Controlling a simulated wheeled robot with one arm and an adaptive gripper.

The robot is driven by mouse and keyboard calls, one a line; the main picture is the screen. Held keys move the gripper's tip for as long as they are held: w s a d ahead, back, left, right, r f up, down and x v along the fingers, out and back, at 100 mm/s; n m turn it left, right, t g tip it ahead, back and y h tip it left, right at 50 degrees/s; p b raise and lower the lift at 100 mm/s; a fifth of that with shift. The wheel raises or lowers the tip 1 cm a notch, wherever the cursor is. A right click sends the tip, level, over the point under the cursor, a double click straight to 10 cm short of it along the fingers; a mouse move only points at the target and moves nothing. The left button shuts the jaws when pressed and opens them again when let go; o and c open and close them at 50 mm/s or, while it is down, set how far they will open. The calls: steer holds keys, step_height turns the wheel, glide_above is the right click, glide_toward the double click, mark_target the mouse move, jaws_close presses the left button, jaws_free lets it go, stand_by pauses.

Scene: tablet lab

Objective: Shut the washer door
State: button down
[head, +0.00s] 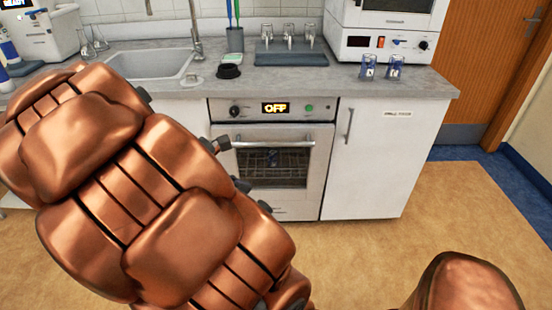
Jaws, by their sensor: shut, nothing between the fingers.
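The washer (329,107) is built in under the counter, in the middle of the head view. Its display reads OFF. The washer door (314,148) has a bar handle across its top and a dark window with a rack and something bluish behind it. The door stands upright and looks flush with the front, but a small gap cannot be ruled out. My copper arm covers the left of the view and hides the door's left edge. I cannot make out my gripper; small dark parts show along the arm's edge beside the handle.
A white cabinet (375,165) stands right of the washer. The counter (430,88) above holds a sink (150,68), a dark glass rack (290,55), two small blue-marked beakers (382,68) and a white device (355,45). The tan floor (450,200) at right is clear.

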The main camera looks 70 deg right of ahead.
steer(key=w+d+f+n+g+h+b, duration=0.2)
steer(key=d+f+n+h+b, duration=0.15)
steer(key=d+n, duration=0.4)
steer(key=n+t+h+b, duration=0.2)
steer(key=n+h+b, duration=0.3)
steer(key=n+b, duration=0.75)
glide_toward(283, 146)
steer(key=s+d+n+p, duration=0.3)
steer(key=d, duration=0.1)
steer(key=shift+w+d, duration=0.35)
steer(key=shift+d, duration=0.45)
